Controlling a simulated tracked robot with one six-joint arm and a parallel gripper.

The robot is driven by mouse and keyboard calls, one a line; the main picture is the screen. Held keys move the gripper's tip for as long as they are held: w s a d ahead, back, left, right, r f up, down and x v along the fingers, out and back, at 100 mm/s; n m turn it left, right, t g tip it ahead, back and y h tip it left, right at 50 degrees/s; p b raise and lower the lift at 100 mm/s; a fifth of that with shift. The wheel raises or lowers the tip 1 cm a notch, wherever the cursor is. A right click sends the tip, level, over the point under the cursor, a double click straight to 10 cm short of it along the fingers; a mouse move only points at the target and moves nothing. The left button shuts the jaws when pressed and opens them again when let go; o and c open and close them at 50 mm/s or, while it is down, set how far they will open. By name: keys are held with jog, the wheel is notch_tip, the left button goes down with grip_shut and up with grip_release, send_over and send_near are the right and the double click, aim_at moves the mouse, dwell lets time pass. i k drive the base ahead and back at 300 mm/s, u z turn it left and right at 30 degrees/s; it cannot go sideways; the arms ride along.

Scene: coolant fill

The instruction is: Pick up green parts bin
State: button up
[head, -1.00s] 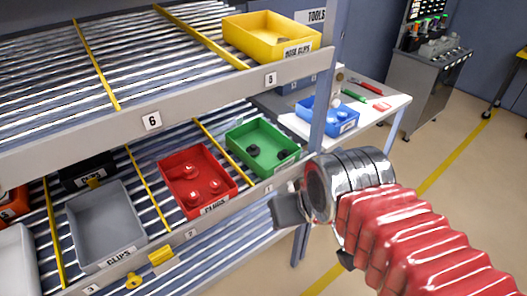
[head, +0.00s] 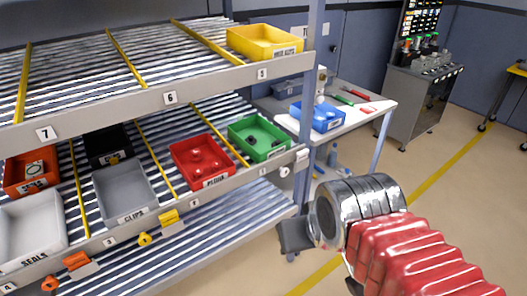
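The green parts bin (head: 250,131) sits on the lower roller shelf at its right end, in the lane by label 1. It holds a few small dark parts. My gripper (head: 296,238) is in front of the rack, to the right of and below the green bin, apart from it. One dark finger pad shows at its left side; the other finger is mostly hidden behind the wrist, so its opening cannot be judged. Nothing is seen held in it.
A red bin (head: 178,151) stands just left of the green bin, then a grey bin (head: 115,207). A yellow bin (head: 254,39) is on the shelf above. A rack post (head: 313,90) stands right of the green bin. A blue bin (head: 328,124) is on the table behind.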

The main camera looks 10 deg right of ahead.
aim_at(265, 133)
jog(key=k, duration=0.4)
jog(key=u, duration=0.7)
jog(key=i, duration=1.5)
